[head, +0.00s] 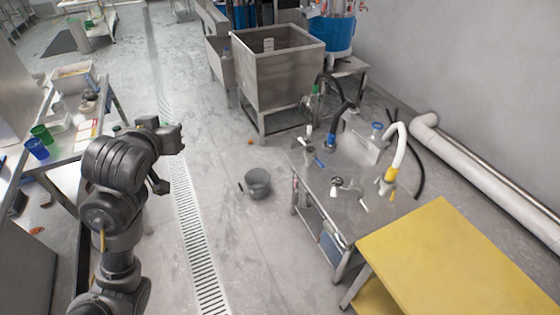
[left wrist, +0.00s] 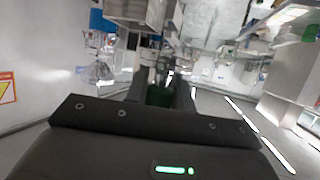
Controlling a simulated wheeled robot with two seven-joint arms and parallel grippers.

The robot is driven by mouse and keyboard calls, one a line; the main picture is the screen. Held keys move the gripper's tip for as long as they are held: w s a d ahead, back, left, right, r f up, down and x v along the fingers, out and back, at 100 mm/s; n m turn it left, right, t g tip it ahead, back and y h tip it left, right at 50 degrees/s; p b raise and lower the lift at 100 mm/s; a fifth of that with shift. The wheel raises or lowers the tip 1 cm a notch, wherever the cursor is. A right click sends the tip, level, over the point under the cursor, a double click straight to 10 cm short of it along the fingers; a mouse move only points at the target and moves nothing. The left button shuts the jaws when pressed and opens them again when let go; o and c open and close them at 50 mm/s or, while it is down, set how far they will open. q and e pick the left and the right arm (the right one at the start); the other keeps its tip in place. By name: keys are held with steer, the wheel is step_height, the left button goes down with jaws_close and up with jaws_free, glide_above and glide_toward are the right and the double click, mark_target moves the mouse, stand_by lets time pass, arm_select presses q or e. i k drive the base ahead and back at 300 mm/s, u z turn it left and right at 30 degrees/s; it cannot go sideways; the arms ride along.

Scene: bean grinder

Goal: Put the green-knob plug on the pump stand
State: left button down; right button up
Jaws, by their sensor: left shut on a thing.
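My left arm stands at the left of the head view, and its gripper (head: 159,184) hangs over the floor near the drain grate. In the left wrist view the gripper (left wrist: 160,92) is shut on a dark green thing, which looks like the green-knob plug (left wrist: 158,96). Only its green part shows between the fingers; the rest is hidden. A steel stand (head: 320,178) with hoses and fittings, which looks like the pump stand, is right of centre in the head view, well apart from my gripper. My right gripper is not in view.
A grey bucket (head: 258,183) stands on the floor between my arm and the steel stand. A yellow table (head: 450,250) is at the lower right. A steel hopper (head: 275,70) stands behind. A side table with blue and green cups (head: 38,148) is at left.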

mark_target(352, 169)
steer(key=u, duration=1.05)
steer(key=i, duration=3.3)
steer(key=z, duration=4.5)
